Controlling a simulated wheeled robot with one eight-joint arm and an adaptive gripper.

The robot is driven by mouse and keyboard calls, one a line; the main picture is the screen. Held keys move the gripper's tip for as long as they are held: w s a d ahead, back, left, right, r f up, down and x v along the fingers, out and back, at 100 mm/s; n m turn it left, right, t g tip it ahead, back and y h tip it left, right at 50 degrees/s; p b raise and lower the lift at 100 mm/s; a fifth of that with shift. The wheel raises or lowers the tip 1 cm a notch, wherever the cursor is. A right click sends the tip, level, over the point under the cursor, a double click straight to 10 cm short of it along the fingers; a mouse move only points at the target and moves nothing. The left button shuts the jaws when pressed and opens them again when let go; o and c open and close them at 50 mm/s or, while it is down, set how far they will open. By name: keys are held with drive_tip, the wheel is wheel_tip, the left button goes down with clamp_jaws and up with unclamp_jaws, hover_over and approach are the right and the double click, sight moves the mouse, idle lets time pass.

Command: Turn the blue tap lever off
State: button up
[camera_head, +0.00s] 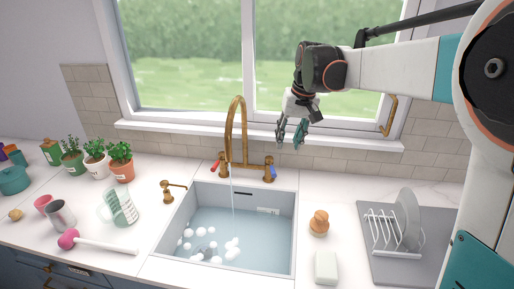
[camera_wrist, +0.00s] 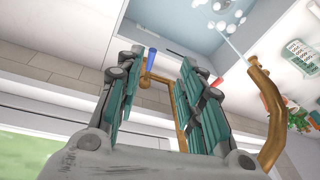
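The brass tap (camera_head: 237,130) stands behind the sink, with a thin stream of water running from its spout. Its blue lever (camera_head: 272,172) is on the right side and its red lever (camera_head: 216,167) on the left. In the wrist view the blue lever (camera_wrist: 152,55) shows between and beyond the fingers, and the brass spout (camera_wrist: 268,115) is at the right. My gripper (camera_head: 291,136) is open and empty, above and slightly right of the blue lever, in front of the window. It is apart from the lever.
The sink (camera_head: 288,235) holds water and white bubbles. A dish rack (camera_head: 385,235) with a plate stands at the right. Potted herbs (camera_head: 121,165) and cups are at the left.

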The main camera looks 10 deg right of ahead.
drive_tip(key=g+p, duration=0.2)
hover_over(271, 167)
drive_tip(key=s+d, duration=0.3)
wheel_tip(271, 167, down, 6)
drive_tip(key=shift+y, duration=0.4)
drive_tip(key=f+b, duration=0.1)
drive_tip(key=f, duration=0.3)
drive_tip(key=a+f+b, duration=0.1)
drive_tip(key=f, duration=0.4)
drive_tip(key=a+f+b, duration=0.1)
drive_tip(key=f, duration=0.3)
drive_tip(key=shift+w+a+f, duration=0.15)
drive_tip(key=shift+a+f, duration=0.05)
drive_tip(key=shift+f, duration=0.15)
clamp_jaws()
